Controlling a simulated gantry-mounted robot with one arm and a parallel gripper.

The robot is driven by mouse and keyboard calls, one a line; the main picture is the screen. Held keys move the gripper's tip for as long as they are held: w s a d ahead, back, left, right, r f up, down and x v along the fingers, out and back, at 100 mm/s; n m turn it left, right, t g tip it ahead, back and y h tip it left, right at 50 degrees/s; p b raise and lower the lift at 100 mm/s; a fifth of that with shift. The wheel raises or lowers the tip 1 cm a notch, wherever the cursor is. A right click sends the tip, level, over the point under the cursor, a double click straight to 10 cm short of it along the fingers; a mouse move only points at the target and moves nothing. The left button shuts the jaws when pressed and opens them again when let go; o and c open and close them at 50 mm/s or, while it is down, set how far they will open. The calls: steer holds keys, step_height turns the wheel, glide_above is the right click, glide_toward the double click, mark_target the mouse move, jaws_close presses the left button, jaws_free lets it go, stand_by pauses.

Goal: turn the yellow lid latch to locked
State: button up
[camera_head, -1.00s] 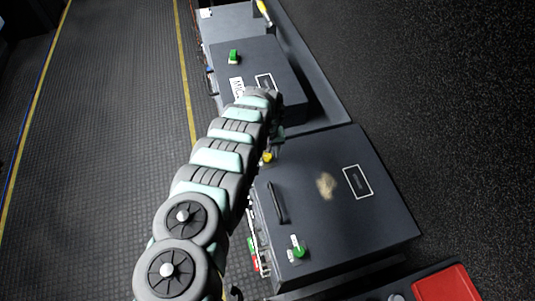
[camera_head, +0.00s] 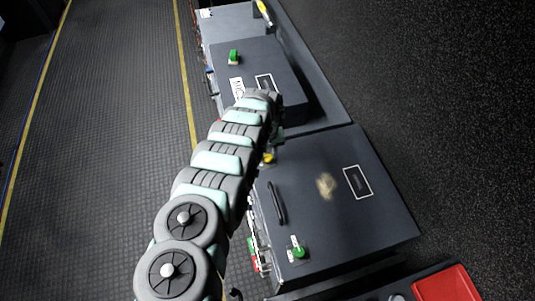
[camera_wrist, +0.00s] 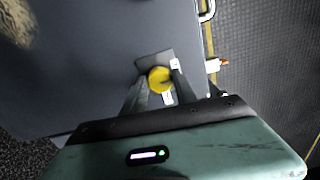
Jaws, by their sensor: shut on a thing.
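The yellow lid latch (camera_wrist: 158,79) is a round yellow knob near the edge of a dark grey case lid (camera_wrist: 90,70). In the wrist view my gripper (camera_wrist: 159,84) has its two dark fingers on either side of the knob, shut on it. Small white labels (camera_wrist: 175,64) lie beside the knob. In the head view the yellow latch (camera_head: 268,158) shows at the upper left corner of the nearer case (camera_head: 330,220), partly covered by my arm. My gripper is mostly hidden there.
The nearer lid also has a green latch (camera_head: 298,252) and a dark handle (camera_head: 277,203). A second case (camera_head: 255,65) with a green latch (camera_head: 233,57) stands behind. A red tray (camera_head: 447,284) is at lower right. The floor at left is clear.

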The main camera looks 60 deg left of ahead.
jaws_close()
steer(key=m, duration=0.3)
steer(key=shift+p, duration=0.35)
steer(key=m, duration=0.4)
steer(key=shift+m, duration=0.3)
steer(key=m, duration=0.4)
steer(key=shift+p, duration=0.4)
steer(key=shift+m, duration=2)
